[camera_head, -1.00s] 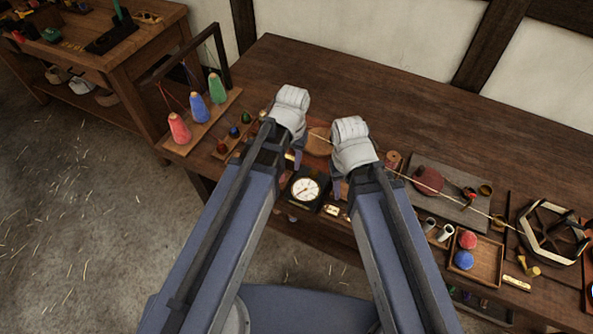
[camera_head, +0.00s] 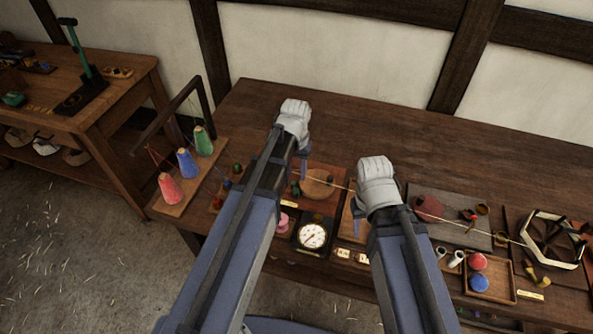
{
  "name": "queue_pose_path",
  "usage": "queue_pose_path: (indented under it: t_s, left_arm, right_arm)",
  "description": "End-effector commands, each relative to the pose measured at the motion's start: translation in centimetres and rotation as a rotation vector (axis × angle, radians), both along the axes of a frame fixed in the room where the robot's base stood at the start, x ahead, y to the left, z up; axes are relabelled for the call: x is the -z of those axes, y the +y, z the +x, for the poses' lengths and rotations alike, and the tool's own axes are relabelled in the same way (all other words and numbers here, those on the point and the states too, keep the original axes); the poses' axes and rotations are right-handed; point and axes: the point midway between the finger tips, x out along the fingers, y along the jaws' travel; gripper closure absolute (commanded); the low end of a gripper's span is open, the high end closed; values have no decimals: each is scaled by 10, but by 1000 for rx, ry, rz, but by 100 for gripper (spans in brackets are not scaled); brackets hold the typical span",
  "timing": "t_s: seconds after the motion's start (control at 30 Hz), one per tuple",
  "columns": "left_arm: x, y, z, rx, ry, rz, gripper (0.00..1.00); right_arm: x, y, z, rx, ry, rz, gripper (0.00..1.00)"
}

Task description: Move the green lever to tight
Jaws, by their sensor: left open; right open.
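The green lever (camera_head: 79,50) stands on a black base (camera_head: 82,97) on the side table at the far left. Its arm leans slightly, with the handle end up. Any tight marking is too small to read. My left gripper (camera_head: 298,158) is open above the main bench, far to the right of the lever. My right gripper (camera_head: 362,222) is open above the bench, further right. Both grippers are partly hidden by my own wrists, and neither is near the lever.
A rack with red, blue and green cones (camera_head: 186,163) stands at the bench's left end, between my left arm and the side table (camera_head: 120,92). A dial (camera_head: 312,235) sits below my grippers. A tray with balls (camera_head: 500,285) lies right. The bench's back is clear.

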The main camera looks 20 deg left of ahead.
Motion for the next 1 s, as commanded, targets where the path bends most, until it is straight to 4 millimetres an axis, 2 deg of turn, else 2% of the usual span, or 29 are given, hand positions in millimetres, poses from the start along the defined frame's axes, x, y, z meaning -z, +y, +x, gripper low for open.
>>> queue_pose_path:
  t_s: [0.7, 1.0]
  left_arm:
    - [96, 0, 0, 0, 0, 0, 56]
    - [103, 0, 0, 0, 0, 0, 56]
  right_arm:
    - [96, 0, 0, 0, 0, 0, 56]
    - [103, 0, 0, 0, 0, 0, 56]
